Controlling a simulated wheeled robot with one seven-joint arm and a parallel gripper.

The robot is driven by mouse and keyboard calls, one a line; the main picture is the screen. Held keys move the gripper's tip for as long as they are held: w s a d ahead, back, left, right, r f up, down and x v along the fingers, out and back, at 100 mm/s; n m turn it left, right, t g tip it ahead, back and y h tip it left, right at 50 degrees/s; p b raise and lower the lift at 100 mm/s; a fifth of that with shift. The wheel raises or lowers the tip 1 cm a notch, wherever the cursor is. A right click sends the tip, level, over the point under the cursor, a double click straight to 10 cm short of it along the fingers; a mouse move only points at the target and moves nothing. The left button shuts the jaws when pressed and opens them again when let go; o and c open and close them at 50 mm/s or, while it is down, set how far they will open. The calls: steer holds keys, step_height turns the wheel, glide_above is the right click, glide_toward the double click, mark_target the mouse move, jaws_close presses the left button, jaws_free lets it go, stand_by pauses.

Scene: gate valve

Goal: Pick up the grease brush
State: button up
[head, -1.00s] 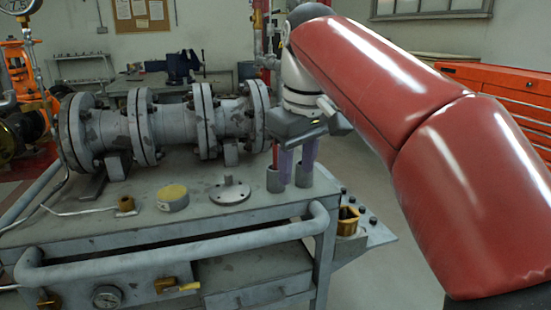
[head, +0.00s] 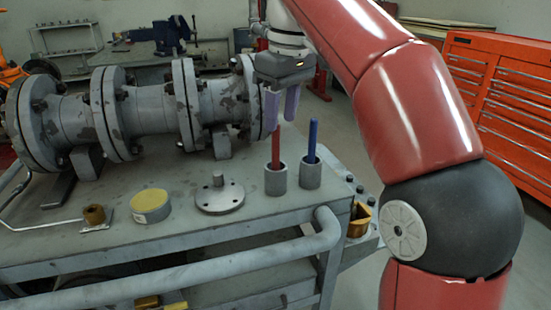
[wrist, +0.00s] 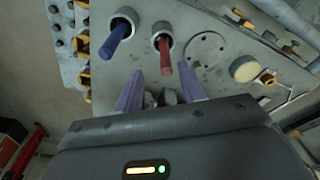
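Two upright handles stand in grey cups on the cart top: a red one (head: 276,146) in the left cup (head: 276,181) and a blue one (head: 312,138) in the right cup (head: 310,174). Only handles show, so I cannot tell which is the grease brush. My gripper (head: 281,118) has two purple fingers, apart and empty, above and behind the cups in the head view. In the wrist view, the red handle (wrist: 165,56) lies just beyond the gap between my fingers (wrist: 161,75). The blue handle (wrist: 116,40) is left of it.
A flanged pipe assembly (head: 150,110) lies behind and left of the cups. A flanged disc (head: 219,196), a yellow-topped tin (head: 151,202) and a brass fitting (head: 95,215) sit left. A cart rail (head: 190,272) runs along the front. A red tool chest (head: 490,95) stands right.

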mark_target(275, 136)
steer(key=f+b, duration=0.1)
steer(key=f, duration=0.1)
steer(key=a+f, duration=0.1)
steer(key=f, duration=0.2)
steer(key=shift+s+b, duration=0.1)
steer(key=shift+b, duration=0.25)
steer(key=shift+f, duration=0.55)
jaws_close()
